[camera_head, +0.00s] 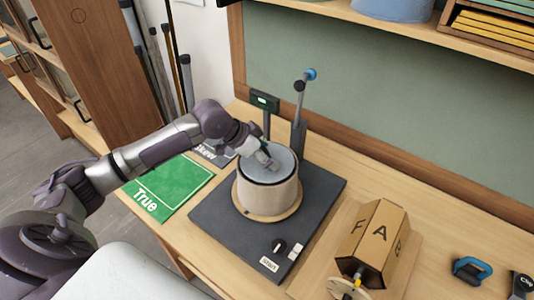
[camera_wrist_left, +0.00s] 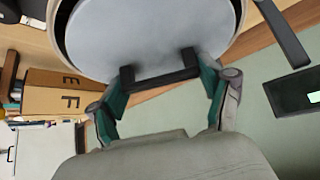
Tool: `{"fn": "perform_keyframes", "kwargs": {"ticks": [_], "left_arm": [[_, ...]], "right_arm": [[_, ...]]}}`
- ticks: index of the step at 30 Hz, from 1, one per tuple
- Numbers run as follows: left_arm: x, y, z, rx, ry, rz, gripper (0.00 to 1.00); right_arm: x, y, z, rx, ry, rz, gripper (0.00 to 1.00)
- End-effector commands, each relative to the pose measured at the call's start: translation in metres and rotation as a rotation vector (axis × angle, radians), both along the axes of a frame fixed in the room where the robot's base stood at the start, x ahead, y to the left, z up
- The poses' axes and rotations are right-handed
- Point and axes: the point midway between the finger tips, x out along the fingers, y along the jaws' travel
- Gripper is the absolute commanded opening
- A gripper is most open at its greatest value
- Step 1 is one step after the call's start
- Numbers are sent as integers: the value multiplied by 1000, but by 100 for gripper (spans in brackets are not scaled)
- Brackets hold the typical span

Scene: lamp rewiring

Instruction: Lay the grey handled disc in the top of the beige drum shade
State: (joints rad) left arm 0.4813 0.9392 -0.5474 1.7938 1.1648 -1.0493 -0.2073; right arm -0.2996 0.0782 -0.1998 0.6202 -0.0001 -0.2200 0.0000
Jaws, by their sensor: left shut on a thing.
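The beige drum shade (camera_head: 268,193) stands upright on a round wooden base on a dark platform. The grey disc (camera_head: 284,160) is at the shade's open top, inside the rim outline, with a dark gap along the near edge. In the left wrist view the disc (camera_wrist_left: 150,35) fills the top, with the shade's rim (camera_wrist_left: 58,40) curving around it. My left gripper (camera_head: 268,158) is shut on the disc's dark handle (camera_wrist_left: 160,72). I cannot tell whether the disc rests in the shade or hangs slightly above it. My right gripper is not in view.
The dark platform (camera_head: 215,218) carries a lever post (camera_head: 299,125) and a small display (camera_head: 265,101) behind the shade. A green "True" mat (camera_head: 170,190) lies left. A lettered wooden drum (camera_head: 375,240) stands right. A blue clamp-like item (camera_head: 470,270) lies further right.

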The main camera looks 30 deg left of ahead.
Motion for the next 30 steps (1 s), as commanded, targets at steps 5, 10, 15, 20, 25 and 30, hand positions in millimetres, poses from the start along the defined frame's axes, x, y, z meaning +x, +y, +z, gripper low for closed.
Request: {"fn": "perform_keyframes", "kwargs": {"ticks": [5,10,15,20,25,30], "left_arm": [[0,0,-1,-1,-1,0,30],[0,0,-3,-1,-1,0,30],[0,0,-3,-1,-1,0,100],[0,0,-3,-1,-1,0,100],[0,0,-3,1,1,0,100],[-7,7,8,1,-1,1,100]], "right_arm": [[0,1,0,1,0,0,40],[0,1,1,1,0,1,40],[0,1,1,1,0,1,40],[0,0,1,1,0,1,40],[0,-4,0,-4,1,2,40],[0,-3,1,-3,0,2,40]]}}
